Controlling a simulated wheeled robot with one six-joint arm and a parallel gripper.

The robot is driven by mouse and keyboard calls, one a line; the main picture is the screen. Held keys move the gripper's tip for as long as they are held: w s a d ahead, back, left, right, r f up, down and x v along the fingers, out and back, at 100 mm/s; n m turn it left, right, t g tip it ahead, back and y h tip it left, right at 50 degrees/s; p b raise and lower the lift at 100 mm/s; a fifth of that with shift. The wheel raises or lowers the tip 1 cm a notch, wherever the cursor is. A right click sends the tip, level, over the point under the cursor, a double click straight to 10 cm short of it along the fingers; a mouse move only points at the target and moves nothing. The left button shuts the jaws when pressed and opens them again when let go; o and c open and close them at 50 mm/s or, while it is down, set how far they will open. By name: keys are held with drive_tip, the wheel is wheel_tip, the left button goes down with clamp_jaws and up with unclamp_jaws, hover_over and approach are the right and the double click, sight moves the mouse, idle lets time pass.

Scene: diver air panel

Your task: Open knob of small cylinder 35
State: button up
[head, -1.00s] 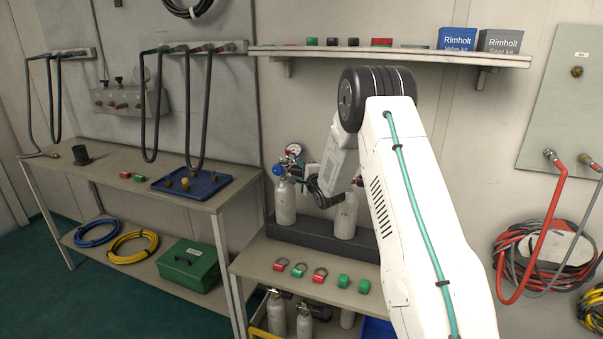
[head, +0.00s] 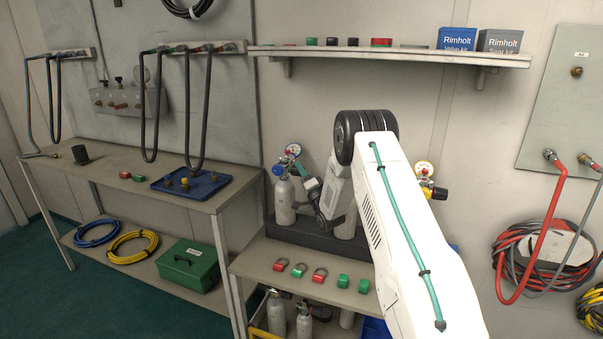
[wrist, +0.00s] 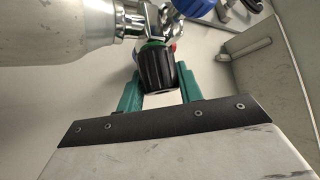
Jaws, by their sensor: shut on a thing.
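A grey-white small cylinder (head: 285,203) stands upright at the left of a dark rack (head: 302,232) on the bench in the head view. A blue part and a gauge sit at its top. Its body (wrist: 70,30) fills the upper left of the wrist view, with a chrome valve (wrist: 132,22). The black ribbed knob (wrist: 157,70), with a green ring at its base, sits between the teal fingers of my gripper (wrist: 160,82). My gripper is shut on this knob. In the head view my gripper (head: 309,184) is at this cylinder's right side. I read no number 35.
A second cylinder (head: 346,226) in the rack is partly hidden behind my arm. A gauge with a yellow part (head: 427,178) shows right of my arm. A shelf (head: 400,57) runs above.

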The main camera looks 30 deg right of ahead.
drive_tip(key=shift+n+t+y, duration=0.5)
drive_tip(key=shift+n+y, duration=0.4)
drive_tip(key=shift+n, duration=0.4)
drive_tip(key=o, duration=1)
drive_tip(key=v, duration=0.7)
drive_tip(key=shift+s+f, duration=0.25)
drive_tip(key=shift+s, duration=0.05)
drive_tip(key=shift+d, duration=0.1)
